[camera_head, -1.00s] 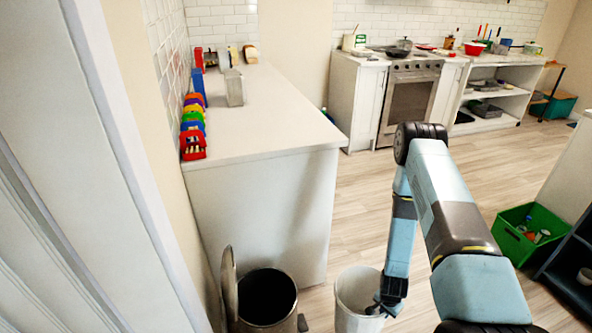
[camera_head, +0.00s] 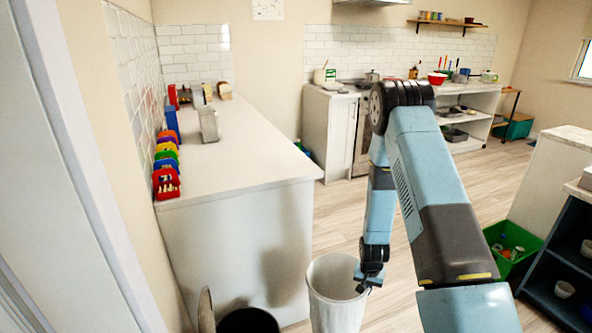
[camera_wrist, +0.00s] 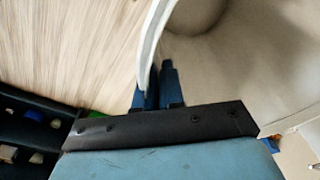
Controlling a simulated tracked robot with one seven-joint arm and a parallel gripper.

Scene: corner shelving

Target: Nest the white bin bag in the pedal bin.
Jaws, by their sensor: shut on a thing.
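The white bin bag (camera_head: 335,300) is an open-topped, stiff-looking white tub shape, upright, at the bottom centre of the head view. My gripper (camera_head: 368,279) is shut on its right rim. In the wrist view the fingers (camera_wrist: 157,88) pinch the bag's thin wall, and the bag's pale inside (camera_wrist: 225,60) fills the upper right. The pedal bin (camera_head: 248,318) stands left of the bag, at the bottom edge of the head view. Its dark mouth is open and its lid (camera_head: 206,312) stands up on the left. The bag is apart from the bin with its rim higher; the bin's lower body is out of frame.
A white counter (camera_head: 235,165) stands behind the bin, with coloured holders (camera_head: 166,180) along the wall. A green crate (camera_head: 512,243) and a dark shelf unit (camera_head: 560,270) are at the right. The wooden floor between is clear.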

